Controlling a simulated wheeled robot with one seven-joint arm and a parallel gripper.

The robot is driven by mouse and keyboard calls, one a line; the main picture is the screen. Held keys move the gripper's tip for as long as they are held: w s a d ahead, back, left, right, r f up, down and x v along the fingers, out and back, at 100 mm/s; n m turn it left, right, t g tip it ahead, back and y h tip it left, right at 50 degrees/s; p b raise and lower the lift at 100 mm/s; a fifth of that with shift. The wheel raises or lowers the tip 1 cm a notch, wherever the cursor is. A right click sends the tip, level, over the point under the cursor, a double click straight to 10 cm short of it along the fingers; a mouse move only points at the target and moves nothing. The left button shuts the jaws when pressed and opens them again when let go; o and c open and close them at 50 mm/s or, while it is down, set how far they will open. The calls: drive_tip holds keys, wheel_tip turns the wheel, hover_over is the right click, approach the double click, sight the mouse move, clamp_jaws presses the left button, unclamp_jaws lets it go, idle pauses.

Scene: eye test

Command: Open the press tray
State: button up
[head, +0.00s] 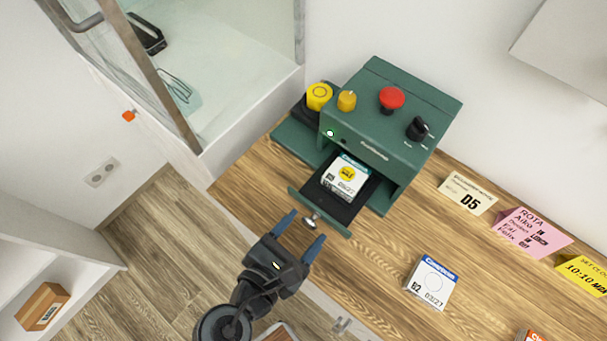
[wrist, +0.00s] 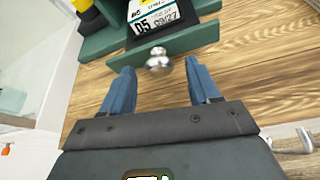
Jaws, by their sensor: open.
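The green press (head: 390,115) stands on the wooden counter. Its tray (head: 341,206) is partly pulled out at the front, with a white and green labelled card (head: 344,177) lying in it. In the wrist view the tray front (wrist: 195,40) shows as a green panel with a round silver knob (wrist: 158,60). The knob also shows in the head view (head: 311,221). My gripper (head: 301,231) is open, with blue fingers just in front of the knob. In the wrist view my gripper (wrist: 158,80) has the knob ahead, between the lines of its fingertips; I see no grip on it.
The press top carries a red button (head: 392,98), a yellow knob (head: 347,100) and a black dial (head: 417,129). A yellow button (head: 319,96) sits beside it. A white box (head: 432,283) and note cards (head: 466,194) lie right. A glass-walled cabinet (head: 230,60) stands left.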

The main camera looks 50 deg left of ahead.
drive_tip(key=v, duration=0.7)
drive_tip(key=shift+f, duration=0.1)
